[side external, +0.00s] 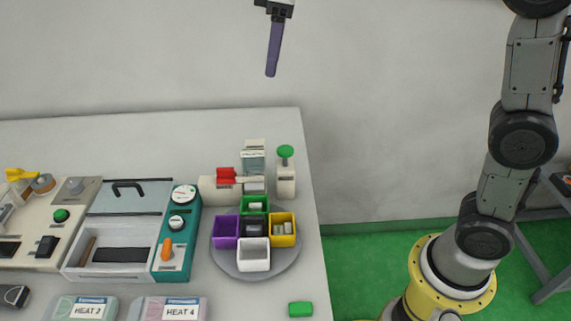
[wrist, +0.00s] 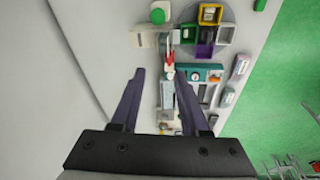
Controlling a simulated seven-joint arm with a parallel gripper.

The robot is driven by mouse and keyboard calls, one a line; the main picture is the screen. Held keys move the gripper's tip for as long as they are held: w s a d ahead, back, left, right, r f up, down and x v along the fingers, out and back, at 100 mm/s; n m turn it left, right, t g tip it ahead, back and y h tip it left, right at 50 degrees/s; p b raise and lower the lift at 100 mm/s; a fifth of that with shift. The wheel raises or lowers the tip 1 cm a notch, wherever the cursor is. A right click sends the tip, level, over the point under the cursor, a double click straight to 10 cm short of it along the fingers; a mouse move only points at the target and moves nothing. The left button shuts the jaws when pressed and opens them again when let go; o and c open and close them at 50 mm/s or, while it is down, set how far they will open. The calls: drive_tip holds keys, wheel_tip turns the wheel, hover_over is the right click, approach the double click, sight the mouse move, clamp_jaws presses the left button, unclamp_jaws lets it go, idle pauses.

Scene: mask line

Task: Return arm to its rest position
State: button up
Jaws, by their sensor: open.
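My gripper (wrist: 157,85) shows in the wrist view with its two dark purple fingers spread apart and nothing between them. In the side external view only its lower end (side external: 274,48) shows at the top, high above the table's back edge and touching nothing. The rest of the gripper is cut off by the top of that picture. The fingers overlap in that view, so the gap between them is hidden there.
The grey table (side external: 200,120) holds a round tray (side external: 225,262) with coloured bins, a teal machine (side external: 176,240), a white dispenser with a green knob (side external: 285,170), and HEAT boxes (side external: 172,310). A green block (side external: 300,309) lies near the right edge. The air around my gripper is clear.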

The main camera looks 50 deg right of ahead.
drive_tip(key=s+d+m+t, duration=0.1)
drive_tip(key=s+d+m, duration=0.15)
drive_tip(key=s, duration=0.55)
drive_tip(key=s+d+m+t, duration=0.1)
drive_tip(key=s+d, duration=0.3)
drive_tip(key=s, duration=0.4)
drive_tip(key=s+d+f+m+t, duration=0.1)
drive_tip(key=s+f+m, duration=0.3)
drive_tip(key=s+f, duration=0.4)
wheel_tip(320, 180, down, 4)
drive_tip(key=shift+s+d+f, duration=0.15)
drive_tip(key=shift+d+f, duration=0.05)
drive_tip(key=shift+f, duration=0.05)
